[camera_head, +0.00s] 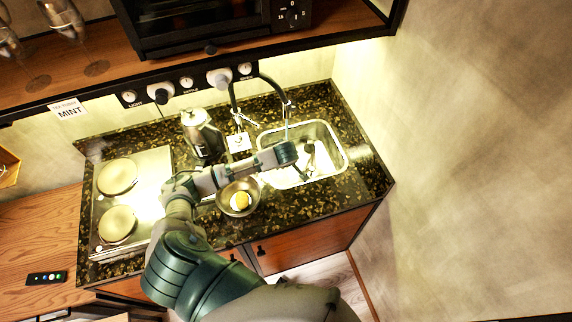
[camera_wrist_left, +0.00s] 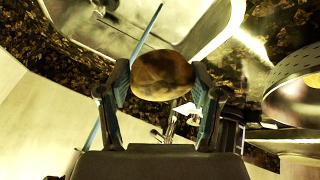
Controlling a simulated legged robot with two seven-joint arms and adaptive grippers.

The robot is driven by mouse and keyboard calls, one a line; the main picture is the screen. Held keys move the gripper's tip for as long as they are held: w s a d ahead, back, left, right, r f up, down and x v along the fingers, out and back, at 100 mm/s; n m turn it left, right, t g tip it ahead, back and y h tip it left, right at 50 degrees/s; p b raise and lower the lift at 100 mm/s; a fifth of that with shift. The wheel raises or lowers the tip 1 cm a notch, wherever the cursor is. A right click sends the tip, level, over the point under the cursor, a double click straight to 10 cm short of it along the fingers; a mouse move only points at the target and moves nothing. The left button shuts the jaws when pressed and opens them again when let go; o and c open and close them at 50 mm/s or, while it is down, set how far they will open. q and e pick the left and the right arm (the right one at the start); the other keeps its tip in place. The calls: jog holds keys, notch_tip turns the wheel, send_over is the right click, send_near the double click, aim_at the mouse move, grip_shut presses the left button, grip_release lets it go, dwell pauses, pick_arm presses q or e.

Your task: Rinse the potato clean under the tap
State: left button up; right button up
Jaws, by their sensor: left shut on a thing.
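My left gripper (camera_wrist_left: 160,85) is shut on a brown potato (camera_wrist_left: 163,75), with one finger on each side of it. In the head view my left arm reaches over the counter to the metal sink (camera_head: 345,158), and the gripper (camera_head: 309,158) is over the basin; the potato cannot be made out there. The black tap (camera_head: 288,105) curves over the back of the sink. A thin straight blue line, looking like a water stream (camera_wrist_left: 148,30), passes close to the potato's left side in the wrist view; I cannot tell whether it touches. My right gripper is not in view.
A bowl (camera_head: 229,208) with a yellow item (camera_head: 240,201) stands left of the sink. A metal pot (camera_head: 202,135) stands behind it. Two round hob plates (camera_head: 117,177) are at the left. A shelf with an oven (camera_head: 200,25) overhangs the back. Dark counter lies free right of the sink.

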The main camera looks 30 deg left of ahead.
pick_arm(q)
jog(key=w+a+f+b, duration=0.2)
jog(key=w+a+b, duration=0.2)
jog(key=w, duration=0.5)
jog(key=a, duration=0.2)
jog(key=shift+a+f, duration=0.15)
jog(key=shift+a, duration=0.2)
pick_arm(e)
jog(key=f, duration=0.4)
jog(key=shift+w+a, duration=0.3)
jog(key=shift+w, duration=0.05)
pick_arm(q)
jog(key=shift+w+d, duration=0.25)
jog(key=shift+d, duration=0.45)
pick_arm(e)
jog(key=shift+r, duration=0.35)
pick_arm(q)
jog(key=shift+a+p, duration=0.1)
jog(key=shift+p, duration=0.25)
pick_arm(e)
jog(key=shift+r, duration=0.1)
